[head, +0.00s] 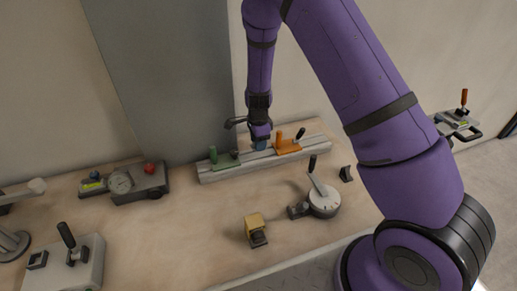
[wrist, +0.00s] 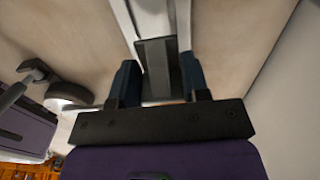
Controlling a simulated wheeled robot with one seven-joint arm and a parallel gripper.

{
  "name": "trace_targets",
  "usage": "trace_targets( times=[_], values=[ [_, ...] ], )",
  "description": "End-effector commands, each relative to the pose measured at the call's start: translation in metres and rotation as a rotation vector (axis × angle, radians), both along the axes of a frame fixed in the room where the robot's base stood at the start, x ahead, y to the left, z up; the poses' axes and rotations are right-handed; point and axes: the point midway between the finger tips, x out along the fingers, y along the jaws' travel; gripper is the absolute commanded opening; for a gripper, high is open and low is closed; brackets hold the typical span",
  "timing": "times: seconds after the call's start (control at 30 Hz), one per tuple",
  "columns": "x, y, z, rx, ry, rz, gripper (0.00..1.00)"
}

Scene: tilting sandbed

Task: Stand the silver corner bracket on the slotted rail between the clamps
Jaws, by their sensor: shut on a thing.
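My gripper (head: 261,143) points down at the slotted rail (head: 222,173), between the green clamp (head: 224,159) and the orange clamp (head: 288,146). In the wrist view my gripper's two dark blue fingers (wrist: 158,66) stand on either side of a grey plate-like piece, the silver corner bracket (wrist: 155,54), and are shut on it. The pale rail (wrist: 149,14) shows beyond the bracket. In the head view the bracket is hidden or too small to tell from the fingers. Whether it touches the rail cannot be told.
A round dial fixture with a lever (head: 323,201), a small black bracket (head: 345,173) and a yellow-topped block (head: 254,224) stand in front of the rail. A gauge box with a red knob (head: 142,183) is at left. A grey panel (head: 170,80) rises behind. The front middle of the table has bare room.

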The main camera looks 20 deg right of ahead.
Motion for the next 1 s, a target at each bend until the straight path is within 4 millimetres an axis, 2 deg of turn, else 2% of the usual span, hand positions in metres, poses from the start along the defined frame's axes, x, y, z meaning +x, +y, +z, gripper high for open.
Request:
trace_targets(
  times=[0.1,0.2,0.6,0.63,0.7,0.73,1.0],
  values=[
    [-0.003,-0.001,-0.02,0.001,0.006,-0.002,0.18],
    [-0.002,0.0,-0.032,0.001,0.005,-0.001,0.18],
    [-0.002,0.0,-0.037,0.001,0.002,-0.001,0.18],
    [-0.002,0.0,-0.037,0.001,0.002,-0.001,0.47],
    [-0.002,0.0,-0.036,0.001,0.002,-0.001,0.63],
    [-0.002,0.0,-0.037,0.001,0.002,-0.001,0.68],
    [-0.002,0.0,-0.036,0.001,0.002,-0.001,0.68]
  ],
)
